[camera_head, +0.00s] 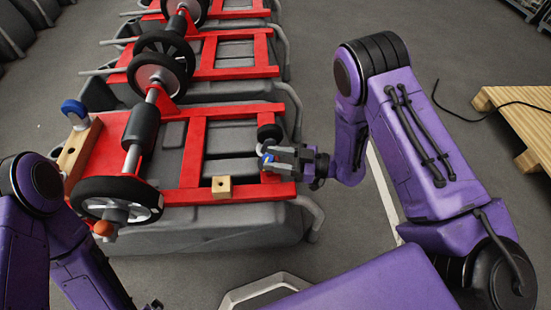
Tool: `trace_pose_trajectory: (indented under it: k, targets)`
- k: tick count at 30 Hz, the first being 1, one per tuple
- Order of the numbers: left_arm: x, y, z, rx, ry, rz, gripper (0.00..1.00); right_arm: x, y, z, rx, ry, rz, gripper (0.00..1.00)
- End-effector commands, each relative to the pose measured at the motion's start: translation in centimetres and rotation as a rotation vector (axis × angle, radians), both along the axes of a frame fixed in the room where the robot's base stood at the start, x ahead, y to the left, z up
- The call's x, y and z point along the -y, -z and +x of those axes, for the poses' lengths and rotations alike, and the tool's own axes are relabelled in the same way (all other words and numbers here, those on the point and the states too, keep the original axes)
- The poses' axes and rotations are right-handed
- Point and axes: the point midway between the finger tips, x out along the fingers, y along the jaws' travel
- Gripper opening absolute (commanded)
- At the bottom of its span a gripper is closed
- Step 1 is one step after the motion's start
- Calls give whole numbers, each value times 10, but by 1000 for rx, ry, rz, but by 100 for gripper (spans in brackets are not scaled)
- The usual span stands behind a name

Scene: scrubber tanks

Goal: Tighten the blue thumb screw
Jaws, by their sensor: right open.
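My right gripper is open, over the right side of the red frame, just below a black round knob (269,132). My left arm enters at the lower left; its gripper is not visible.
The red frame (195,150) lies on a grey tank, with black wheels and a roller (140,127) on its left. A small wooden block (221,187) sits on its front bar. More tanks stand behind. A wooden pallet (515,115) and black cable lie at right.

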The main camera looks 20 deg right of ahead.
Motion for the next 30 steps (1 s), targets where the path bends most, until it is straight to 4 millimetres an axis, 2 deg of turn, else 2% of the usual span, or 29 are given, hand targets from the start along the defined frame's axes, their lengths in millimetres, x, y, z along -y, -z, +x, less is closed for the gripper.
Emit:
trace_pose_trajectory:
  k: [4,5,6,8,9,20,30]
  targets:
    - [0,0,0,0,0,0,100,0,0,0,0,0,0,44]
    - [0,0,0,0,0,0,100,0,0,0,0,0,0,40]
    - [0,0,0,0,0,0,100,0,0,0,0,0,0,27]
    - [0,0,0,0,0,0,100,0,0,0,0,0,0,8]
    - [0,0,0,0,0,0,100,0,0,0,0,0,0,2]
    - [0,-3,0,0,0,0,100,-1,-1,-1,-1,49,2,2]
    - [0,-11,0,0,0,0,100,-3,0,-6,-5,292,4,2]
